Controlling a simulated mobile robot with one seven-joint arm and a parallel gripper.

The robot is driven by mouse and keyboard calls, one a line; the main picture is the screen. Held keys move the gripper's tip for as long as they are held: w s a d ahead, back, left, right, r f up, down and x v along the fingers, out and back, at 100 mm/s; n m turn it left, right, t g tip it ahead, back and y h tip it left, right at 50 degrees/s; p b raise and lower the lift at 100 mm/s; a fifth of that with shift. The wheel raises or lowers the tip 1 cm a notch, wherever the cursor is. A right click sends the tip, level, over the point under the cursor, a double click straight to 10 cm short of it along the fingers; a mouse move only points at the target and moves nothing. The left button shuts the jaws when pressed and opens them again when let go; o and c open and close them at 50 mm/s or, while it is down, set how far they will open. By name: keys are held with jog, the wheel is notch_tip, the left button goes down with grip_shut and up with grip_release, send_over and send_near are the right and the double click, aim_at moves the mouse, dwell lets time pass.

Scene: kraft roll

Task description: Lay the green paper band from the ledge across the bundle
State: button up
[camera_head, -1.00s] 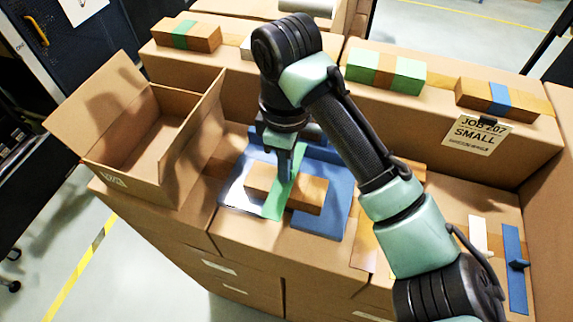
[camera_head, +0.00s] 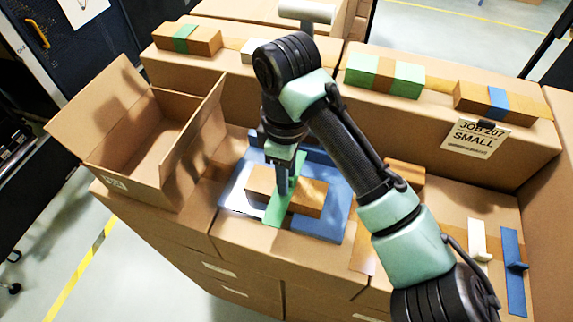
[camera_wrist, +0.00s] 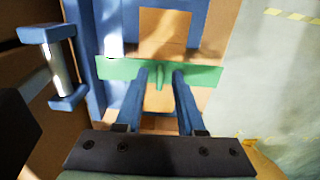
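The bundle (camera_head: 312,192), brown blocks, lies in a blue frame (camera_head: 340,208) on the cardboard worktop; it also shows in the wrist view (camera_wrist: 164,27). The green paper band (camera_head: 278,208) lies across the bundle's middle, its near end reaching past the front side. In the wrist view the band (camera_wrist: 118,70) runs crosswise, with a small upright green tab (camera_wrist: 160,77). My gripper (camera_head: 284,188) is low over the band. In the wrist view my gripper (camera_wrist: 160,74) has its blue fingers apart, one on each side of the tab, with gaps showing. Whether the band is flat underneath is hidden.
An open carton (camera_head: 135,140) stands at the left. On the right ledge lie a white band (camera_head: 478,240) and a blue band (camera_head: 514,265), both tabbed. A sign (camera_head: 476,138) hangs there.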

notch_tip(320, 180, up, 12)
jog(key=f, duration=0.1)
jog(key=w+a+r+t+y, duration=0.2)
jog(key=a+r, duration=0.1)
jog(key=a, duration=0.3)
jog(key=w+a+r+t+y, duration=0.2)
jog(key=w+a+r+t, duration=0.1)
jog(key=a, duration=0.2)
jog(key=w+a+r+m+t+y, duration=0.1)
jog(key=a+r+t+y, duration=0.55)
jog(key=r, duration=0.75)
jog(key=s+d+r+m+t, duration=0.2)
jog(key=d+r+m+t, duration=0.15)
jog(key=r, duration=0.25)
jog(key=s+d+r+m+t, duration=0.2)
jog(key=r+t, duration=0.3)
jog(key=r, duration=0.1)
jog(key=s+d+r+m+t+h, duration=0.3)
jog(key=s+d+m+h, duration=0.1)
jog(key=d+h, duration=0.1)
jog(key=s+d+r+m+t+h, duration=0.3)
jog(key=s+d+m+t+h, duration=0.1)
jog(key=s+d+h, duration=0.1)
jog(key=shift+s+d+h, duration=0.15)
jog(key=shift+d+h, duration=0.3)
jog(key=shift+d, duration=0.7)
